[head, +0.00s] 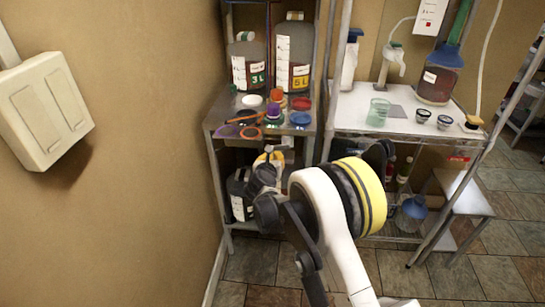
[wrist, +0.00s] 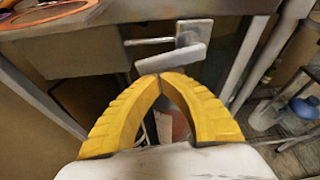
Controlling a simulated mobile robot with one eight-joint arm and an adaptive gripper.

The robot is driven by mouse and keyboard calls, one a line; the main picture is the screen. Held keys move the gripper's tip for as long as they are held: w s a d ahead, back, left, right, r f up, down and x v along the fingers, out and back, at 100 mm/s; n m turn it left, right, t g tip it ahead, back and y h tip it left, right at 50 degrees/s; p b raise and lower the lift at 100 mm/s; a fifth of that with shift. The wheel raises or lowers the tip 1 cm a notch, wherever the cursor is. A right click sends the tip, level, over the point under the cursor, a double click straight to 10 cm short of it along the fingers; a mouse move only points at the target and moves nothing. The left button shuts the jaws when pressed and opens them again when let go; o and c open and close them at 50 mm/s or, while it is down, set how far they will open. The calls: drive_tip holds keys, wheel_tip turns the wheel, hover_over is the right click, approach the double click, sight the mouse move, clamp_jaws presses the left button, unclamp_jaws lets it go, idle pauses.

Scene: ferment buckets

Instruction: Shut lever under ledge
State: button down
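In the head view the ledge (head: 228,133) is on the left rack. My gripper (wrist: 161,76) has yellow ribbed fingers whose tips meet just below the lever, with nothing visible between them. Whether the tips touch the lever is unclear. In the head view my gripper (head: 268,158) is just below the ledge, partly hidden by my arm.
Colored lids (head: 275,110) and an orange ring (head: 250,132) lie on the left shelf, before two large labelled bottles (head: 295,55). A white-topped shelf (head: 350,115) with jars stands right. Rack legs flank my gripper. A wall switch (head: 45,110) is at left.

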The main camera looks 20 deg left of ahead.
drive_tip(key=shift+w+d+r, duration=0.1)
drive_tip(key=shift+w+d, duration=0.05)
drive_tip(key=shift+d, duration=0.45)
drive_tip(key=s+d+p, duration=0.2)
drive_tip(key=s, duration=0.7)
drive_tip(key=shift+d+f, duration=0.15)
drive_tip(key=shift+f, duration=0.2)
drive_tip(key=shift+s, duration=0.1)
